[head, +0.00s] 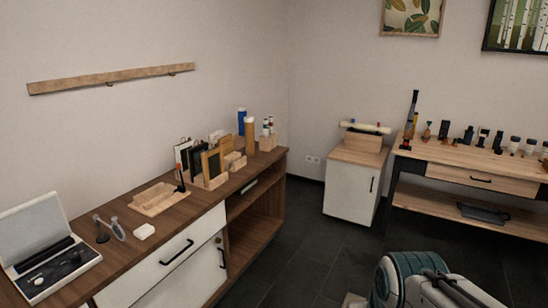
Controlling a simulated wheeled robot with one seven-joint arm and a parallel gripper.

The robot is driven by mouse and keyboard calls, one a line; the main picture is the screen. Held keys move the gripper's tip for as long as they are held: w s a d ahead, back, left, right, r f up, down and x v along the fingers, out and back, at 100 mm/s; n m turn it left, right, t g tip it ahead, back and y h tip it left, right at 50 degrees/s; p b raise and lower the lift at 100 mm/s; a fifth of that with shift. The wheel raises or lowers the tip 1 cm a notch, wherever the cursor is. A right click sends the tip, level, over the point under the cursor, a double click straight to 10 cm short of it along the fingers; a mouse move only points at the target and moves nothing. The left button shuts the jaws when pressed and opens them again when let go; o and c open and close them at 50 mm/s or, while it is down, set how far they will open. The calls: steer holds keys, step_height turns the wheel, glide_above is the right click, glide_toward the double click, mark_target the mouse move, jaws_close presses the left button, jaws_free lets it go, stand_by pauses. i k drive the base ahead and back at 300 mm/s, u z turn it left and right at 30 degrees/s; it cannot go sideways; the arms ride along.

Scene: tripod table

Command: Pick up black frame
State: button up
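Several thin upright pieces stand in a wooden rack (216,183) on the brown sideboard. Among them, at the left, is a dark-edged frame with a pale inside (182,153), and beside it a mostly black upright piece (195,161). They are small in the view, and I cannot tell for sure which is the black frame. A wood-coloured frame (212,163) stands to their right and partly overlaps them. Part of my arm shows at the bottom right, well away from the rack. My gripper is not in view.
On the sideboard (185,206) are an open case (45,250), a wooden tray (157,199) and blue and tan cylinders (242,122). A white cabinet (350,190) and a bench (470,154) with several small items stand beyond. Dark floor (305,250) is clear before the sideboard.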

mark_target(194, 153)
steer(key=u, duration=0.05)
steer(key=i, duration=1.7)
steer(key=u, duration=1)
steer(key=i, duration=1.55)
steer(key=u, duration=0.7)
